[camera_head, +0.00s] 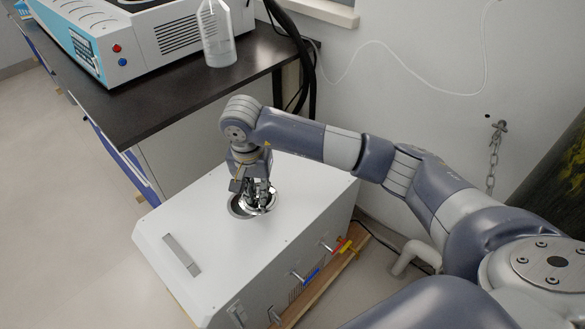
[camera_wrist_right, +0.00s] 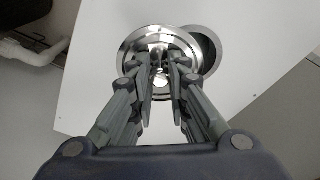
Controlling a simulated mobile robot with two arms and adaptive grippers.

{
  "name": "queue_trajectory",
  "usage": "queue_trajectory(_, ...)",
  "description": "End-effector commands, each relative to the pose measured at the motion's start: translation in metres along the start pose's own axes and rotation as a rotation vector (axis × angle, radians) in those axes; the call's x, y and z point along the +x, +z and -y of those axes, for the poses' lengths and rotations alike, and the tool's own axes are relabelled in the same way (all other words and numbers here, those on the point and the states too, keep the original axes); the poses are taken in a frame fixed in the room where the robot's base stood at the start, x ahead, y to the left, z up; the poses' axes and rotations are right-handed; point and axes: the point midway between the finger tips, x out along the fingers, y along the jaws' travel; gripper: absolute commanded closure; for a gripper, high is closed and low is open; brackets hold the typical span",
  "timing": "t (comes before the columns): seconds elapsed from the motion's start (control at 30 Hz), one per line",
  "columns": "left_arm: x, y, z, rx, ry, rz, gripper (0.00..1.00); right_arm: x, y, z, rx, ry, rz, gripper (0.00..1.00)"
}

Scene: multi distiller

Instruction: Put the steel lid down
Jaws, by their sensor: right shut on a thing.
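The steel lid (camera_wrist_right: 133,47) is a shiny round disc, and it also shows in the head view (camera_head: 270,204) over the top of the white cabinet (camera_head: 210,255). My right gripper (camera_wrist_right: 161,75) is shut on the lid's middle from above; it also shows in the head view (camera_head: 260,194). A dark round opening (camera_wrist_right: 207,48) in the cabinet top lies beside the lid and is partly covered by it. I cannot tell whether the lid touches the cabinet top. My left gripper is not in view.
A dark bench (camera_head: 150,105) behind the cabinet carries a blue and white machine (camera_head: 150,40) and a clear bottle (camera_head: 216,40). Blue (camera_head: 311,275) and red-yellow (camera_head: 343,246) valve handles stick out of the cabinet's front. The cabinet top is otherwise mostly clear, with a grey handle (camera_head: 181,254) at left.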

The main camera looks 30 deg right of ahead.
Motion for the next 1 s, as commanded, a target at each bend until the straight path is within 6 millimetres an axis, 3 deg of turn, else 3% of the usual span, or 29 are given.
queue_trajectory(0.5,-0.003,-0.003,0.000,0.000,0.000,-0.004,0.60,0.023,-0.094,-0.080,0.006,0.002,0.000,1.00)
queue_trajectory(0.87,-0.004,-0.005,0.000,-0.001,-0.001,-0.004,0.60,0.029,-0.118,-0.101,0.005,0.003,-0.001,1.00)
queue_trajectory(1.0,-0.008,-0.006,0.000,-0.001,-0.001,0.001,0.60,0.056,-0.112,-0.098,0.001,0.001,0.004,1.00)
